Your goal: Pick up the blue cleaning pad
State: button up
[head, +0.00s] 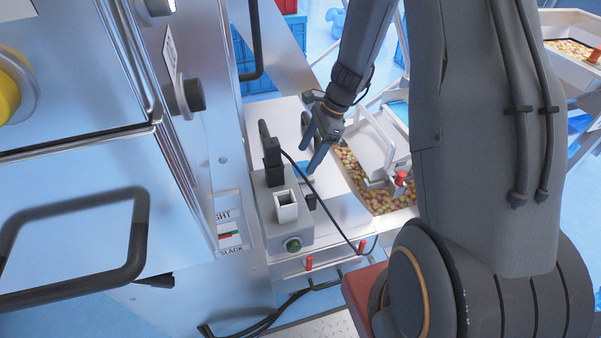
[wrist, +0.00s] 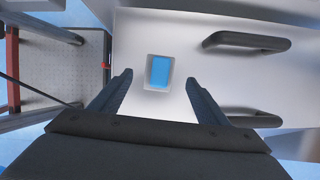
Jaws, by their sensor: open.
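The blue cleaning pad (wrist: 160,71) shows in the wrist view as a small blue rectangle inside a pale grey border, on a white surface. In that view it appears between the fingertips of my gripper (wrist: 159,79) and beyond them; the fingers do not touch it. In the head view my gripper (head: 306,160) points down over the white worktop beside the machine, with its two fingers spread and nothing between them. A small patch of blue, likely the pad (head: 301,168), shows near the fingertips there, partly hidden by a finger and a cable.
A grey box with a green button (head: 293,245) and a white socket (head: 286,206) stands at the worktop's near left. A chute of colourful snacks (head: 385,199) lies to the right. A black cable crosses the worktop.

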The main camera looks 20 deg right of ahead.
aim_at(303, 164)
jog(key=shift+p+x, duration=0.35)
jog(key=shift+x, duration=2.7)
jog(key=c, duration=1.1)
jog(key=shift+r, duration=5)
jog(key=shift+c, duration=0.2)
